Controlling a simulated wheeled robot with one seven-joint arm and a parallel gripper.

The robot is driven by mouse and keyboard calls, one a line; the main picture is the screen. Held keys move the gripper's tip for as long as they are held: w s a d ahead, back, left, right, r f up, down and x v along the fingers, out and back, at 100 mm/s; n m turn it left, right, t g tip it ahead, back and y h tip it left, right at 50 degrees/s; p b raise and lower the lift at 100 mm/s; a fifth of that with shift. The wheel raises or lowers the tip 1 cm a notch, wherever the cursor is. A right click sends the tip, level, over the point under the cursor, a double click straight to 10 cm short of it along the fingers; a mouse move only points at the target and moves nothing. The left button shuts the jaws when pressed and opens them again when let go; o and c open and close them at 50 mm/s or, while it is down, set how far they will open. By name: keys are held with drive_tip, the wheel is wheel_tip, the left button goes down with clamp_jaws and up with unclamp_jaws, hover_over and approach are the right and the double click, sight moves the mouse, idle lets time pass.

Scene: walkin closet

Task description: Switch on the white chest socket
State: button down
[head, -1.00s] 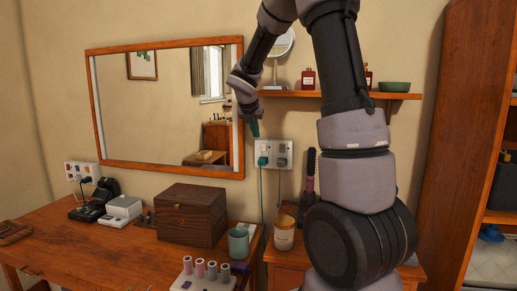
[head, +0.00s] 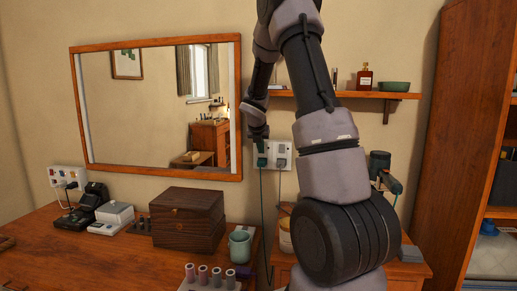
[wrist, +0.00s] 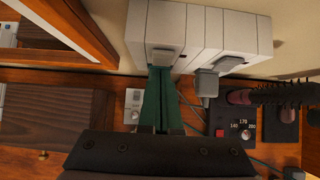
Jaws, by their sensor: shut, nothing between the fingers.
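The white chest socket (head: 278,155) is on the wall above the small chest, right of the mirror. The switch's position is unclear.
A framed mirror (head: 155,105) hangs close to the left. A shelf (head: 345,95) with bottles is above. Another socket (head: 67,177) is far left.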

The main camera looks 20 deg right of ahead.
drive_tip(key=shift+w+d, duration=0.1)
idle(0.3)
drive_tip(key=shift+w+d, duration=0.15)
drive_tip(key=shift+w, duration=0.05)
drive_tip(key=shift+r, duration=0.8)
drive_tip(key=shift+r, duration=0.15)
drive_tip(key=s+a+r, duration=0.2)
drive_tip(key=s+a, duration=0.6)
drive_tip(key=s, duration=0.3)
drive_tip(key=shift+s, duration=0.3)
